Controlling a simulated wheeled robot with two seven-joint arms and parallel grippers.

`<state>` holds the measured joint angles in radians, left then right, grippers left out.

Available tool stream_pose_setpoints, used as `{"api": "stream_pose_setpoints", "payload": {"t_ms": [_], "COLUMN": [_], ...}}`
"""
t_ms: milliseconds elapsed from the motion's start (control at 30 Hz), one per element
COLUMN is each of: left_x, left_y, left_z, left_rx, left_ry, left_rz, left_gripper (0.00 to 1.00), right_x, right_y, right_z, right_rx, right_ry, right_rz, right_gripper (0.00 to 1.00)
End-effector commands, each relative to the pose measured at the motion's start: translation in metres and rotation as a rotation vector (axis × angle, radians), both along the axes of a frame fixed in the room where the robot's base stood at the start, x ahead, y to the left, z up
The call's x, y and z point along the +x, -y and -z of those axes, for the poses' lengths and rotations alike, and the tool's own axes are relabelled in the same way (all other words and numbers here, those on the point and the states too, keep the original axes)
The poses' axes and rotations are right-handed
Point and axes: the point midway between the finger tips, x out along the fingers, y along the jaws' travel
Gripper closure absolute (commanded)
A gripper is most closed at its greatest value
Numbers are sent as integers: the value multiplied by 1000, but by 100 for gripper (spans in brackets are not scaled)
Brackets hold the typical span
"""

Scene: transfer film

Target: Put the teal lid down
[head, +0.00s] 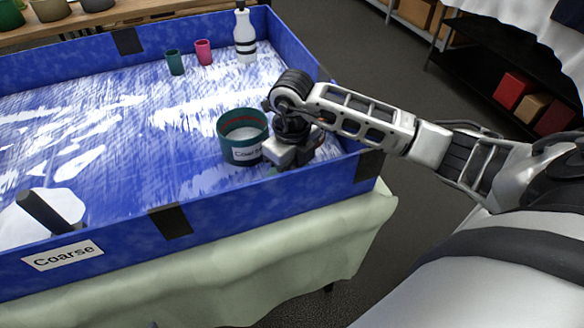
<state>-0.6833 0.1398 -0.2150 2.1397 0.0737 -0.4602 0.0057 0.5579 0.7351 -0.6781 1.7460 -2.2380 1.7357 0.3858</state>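An open teal jar (232,151) with a white label stands in the blue tray's near right part, with pale contents and a reddish band inside its rim. My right gripper (276,168) points down just right of the jar, close to the tray's near wall. A small greenish patch shows at its fingertips; it may be part of the teal lid, but I cannot tell. The lid is not clearly visible. The fingers are mostly hidden, so I cannot see whether they are open or shut. My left gripper is not in view.
The blue walled tray (212,205) holds white streaks. A teal cup (175,63), a pink cup (203,52) and a white bottle (245,40) stand at its back. A dark-handled tool (45,211) lies front left by the "Coarse" label (63,255). The tray's middle is clear.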

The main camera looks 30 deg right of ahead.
Motion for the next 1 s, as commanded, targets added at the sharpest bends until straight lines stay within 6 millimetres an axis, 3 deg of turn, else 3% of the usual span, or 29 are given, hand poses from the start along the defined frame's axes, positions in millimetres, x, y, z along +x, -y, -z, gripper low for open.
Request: {"api": "stream_pose_setpoints", "payload": {"t_ms": [67, 100, 167, 567, 1000], "left_x": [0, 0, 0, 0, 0], "left_y": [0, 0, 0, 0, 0], "left_z": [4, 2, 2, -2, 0], "left_rx": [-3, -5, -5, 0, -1], "left_ry": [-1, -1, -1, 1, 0], "left_rz": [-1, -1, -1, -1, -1], "left_gripper": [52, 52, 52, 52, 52], "right_x": [0, 0, 0, 1, 1], "right_y": [0, 0, 0, 0, 0], "right_z": [4, 3, 2, -7, -95], "right_rx": [0, 0, 0, 0, 0], "right_ry": [0, 1, 0, 3, 5], "right_rz": [0, 0, 0, 0, 1], "right_gripper": [96, 66, 53, 53, 53]}}
